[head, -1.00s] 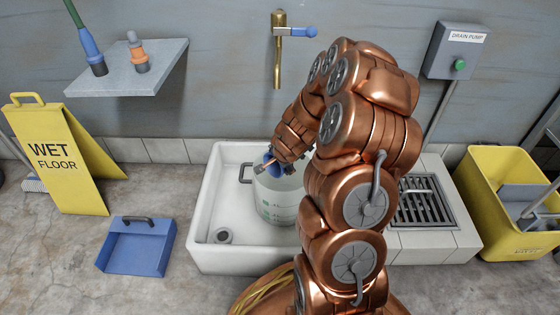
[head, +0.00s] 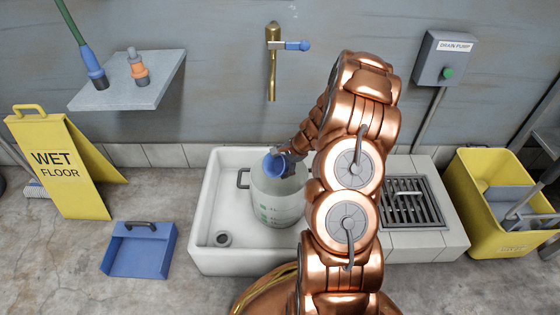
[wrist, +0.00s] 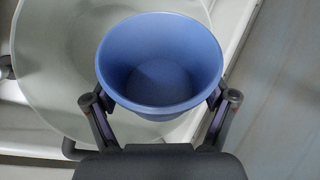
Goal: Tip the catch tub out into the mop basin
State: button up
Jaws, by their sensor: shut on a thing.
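My gripper (head: 287,157) is shut on a blue cup (head: 275,163). In the wrist view the cup (wrist: 162,62) sits between the two fingers (wrist: 160,98), its open mouth facing the camera; its inside looks empty. Below it is a pale translucent tub (head: 277,205) with green scale marks and a dark side handle, which I take as the catch tub. The tub stands upright in the white mop basin (head: 248,262); the cup is over its mouth. The tub's pale inside (wrist: 55,85) shows in the wrist view, but I cannot tell whether it holds liquid. My arm hides the basin's right part.
A brass tap (head: 271,70) is on the wall above the basin. A floor grate (head: 412,203) and yellow mop bucket (head: 485,215) are at right. A blue dustpan (head: 140,252) and yellow wet-floor sign (head: 65,165) stand left. A grey shelf (head: 130,93) juts from the wall.

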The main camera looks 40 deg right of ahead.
jog(key=shift+d+f+m+y+p, duration=0.15)
jog(key=shift+y+p, duration=0.2)
jog(key=shift+y, duration=0.25)
jog(key=shift+d+m+y+p, duration=0.15)
jog(key=shift+y+p, duration=0.2)
jog(key=shift+y, duration=0.25)
jog(key=shift+a+r+y+p, duration=0.2)
jog(key=shift+r+y+p, duration=0.15)
jog(key=shift+p, duration=0.5)
jog(key=y+p, duration=0.1)
jog(key=m+y+p, duration=0.1)
jog(key=p, duration=0.1)
jog(key=shift+a+r+y, duration=0.1)
jog(key=shift+a+y, duration=0.15)
jog(key=shift+y, duration=0.1)
jog(key=shift+a+m+y+p, duration=0.1)
jog(key=shift+m+y+p, duration=0.2)
jog(key=shift+y, duration=0.6)
jog(key=shift+a+r+y, duration=0.15)
jog(key=shift+r+y, duration=0.05)
jog(key=shift+y, duration=0.4)
jog(key=shift+s+r, duration=0.1)
